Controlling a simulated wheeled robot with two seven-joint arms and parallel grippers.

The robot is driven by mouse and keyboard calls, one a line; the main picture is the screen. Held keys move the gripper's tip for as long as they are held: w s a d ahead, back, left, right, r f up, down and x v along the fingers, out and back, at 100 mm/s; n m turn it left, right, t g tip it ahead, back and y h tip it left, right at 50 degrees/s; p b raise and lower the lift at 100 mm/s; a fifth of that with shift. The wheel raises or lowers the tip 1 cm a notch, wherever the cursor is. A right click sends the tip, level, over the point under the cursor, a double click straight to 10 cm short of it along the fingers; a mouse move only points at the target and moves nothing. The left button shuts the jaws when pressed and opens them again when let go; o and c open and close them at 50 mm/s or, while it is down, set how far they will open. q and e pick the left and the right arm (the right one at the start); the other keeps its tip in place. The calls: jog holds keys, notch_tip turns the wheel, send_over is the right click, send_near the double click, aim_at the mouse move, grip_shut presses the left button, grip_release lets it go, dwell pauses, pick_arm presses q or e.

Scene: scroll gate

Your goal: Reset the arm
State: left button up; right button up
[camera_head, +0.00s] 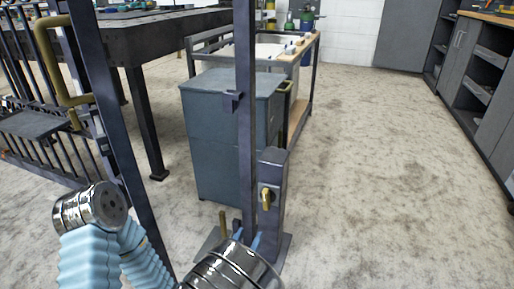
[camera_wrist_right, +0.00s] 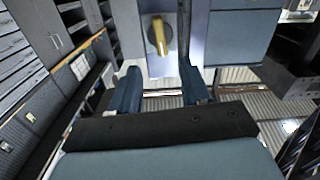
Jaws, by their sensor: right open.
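My right gripper (camera_head: 247,239) is low in the middle of the head view, in front of a grey post box (camera_head: 272,225) with a yellow knob (camera_head: 267,198). In the right wrist view its two blue fingers (camera_wrist_right: 160,90) stand apart with nothing between them. The yellow knob (camera_wrist_right: 160,36) shows beyond the fingertips on the grey box, apart from them. My left gripper is not seen; a chrome arm joint with blue bellows shows at the lower left.
A tall dark gate post (camera_head: 245,115) stands behind my right gripper. At the left is barred gate work with a bent yellow handle (camera_head: 45,55). A blue-grey cabinet (camera_head: 215,150) stands behind the post. Open concrete floor (camera_head: 390,180) lies to the right.

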jog(key=w+d+f+g+y, duration=0.2)
jog(key=d+f+g, duration=0.2)
jog(key=d+f, duration=0.45)
jog(key=s+d+f+g+y, duration=0.2)
jog(key=s+d+f+g, duration=0.1)
jog(key=f, duration=0.4)
jog(key=s+d+f+g+y, duration=0.2)
jog(key=s+f+g, duration=0.15)
jog(key=f, duration=0.25)
jog(key=s+d+f+g+y, duration=0.1)
jog(key=s+f+g+y, duration=0.15)
jog(key=s, duration=0.35)
jog(key=s+d+f+g+y, duration=0.1)
jog(key=s+d+g, duration=0.15)
jog(key=s, duration=0.35)
notch_tip(320, 180, up, 14)
jog(key=s+a+p, duration=0.1)
jog(key=p, duration=1.3)
jog(key=shift+a+n+g, duration=0.15)
jog(key=shift+n+g, duration=0.15)
jog(key=shift+g, duration=0.15)
